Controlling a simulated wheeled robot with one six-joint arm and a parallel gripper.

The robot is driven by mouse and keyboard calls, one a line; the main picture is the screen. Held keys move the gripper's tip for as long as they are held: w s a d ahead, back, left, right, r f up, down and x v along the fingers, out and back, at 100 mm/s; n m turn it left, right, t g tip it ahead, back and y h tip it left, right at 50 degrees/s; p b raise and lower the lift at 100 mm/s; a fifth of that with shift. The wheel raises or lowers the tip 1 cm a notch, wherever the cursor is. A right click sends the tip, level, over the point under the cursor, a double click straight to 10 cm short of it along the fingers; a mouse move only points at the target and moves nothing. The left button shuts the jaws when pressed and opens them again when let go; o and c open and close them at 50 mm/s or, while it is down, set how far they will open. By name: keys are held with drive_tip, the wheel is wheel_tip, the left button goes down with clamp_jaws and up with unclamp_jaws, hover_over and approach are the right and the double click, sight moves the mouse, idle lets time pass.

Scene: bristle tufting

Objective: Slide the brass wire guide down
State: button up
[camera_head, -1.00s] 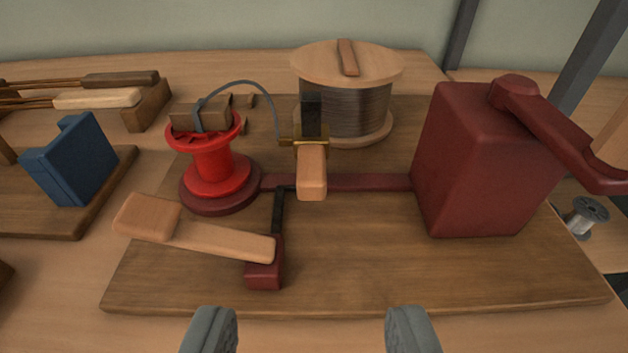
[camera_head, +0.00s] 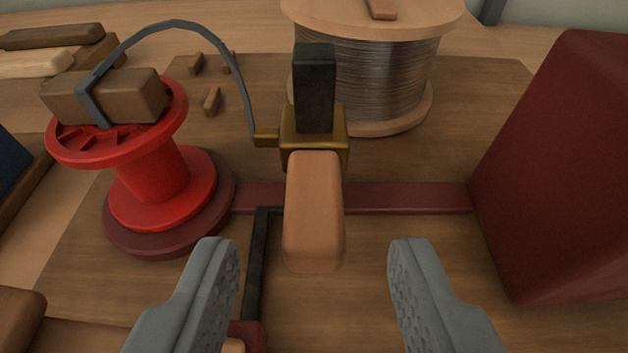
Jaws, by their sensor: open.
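The brass wire guide (camera_head: 313,137) is a small brass block around a dark upright post (camera_head: 314,85). A wooden handle (camera_head: 313,210) juts from it toward me. A grey wire (camera_head: 208,38) arcs from the guide's left side to a wooden block (camera_head: 107,95) on top of the red spool (camera_head: 150,172). My gripper (camera_head: 313,255) is open and empty. Its grey fingers stand apart on either side of the handle's near end, not touching it. The post's lower part is hidden behind the guide and handle.
A large wire reel (camera_head: 365,85) stands close behind the post. A dark red housing (camera_head: 570,170) is at the right, joined by a red bar (camera_head: 405,198) to the spool's base. A black crank arm (camera_head: 258,265) lies near my left finger.

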sight(314, 239)
drive_tip(key=shift+x, duration=1.6)
clamp_jaws()
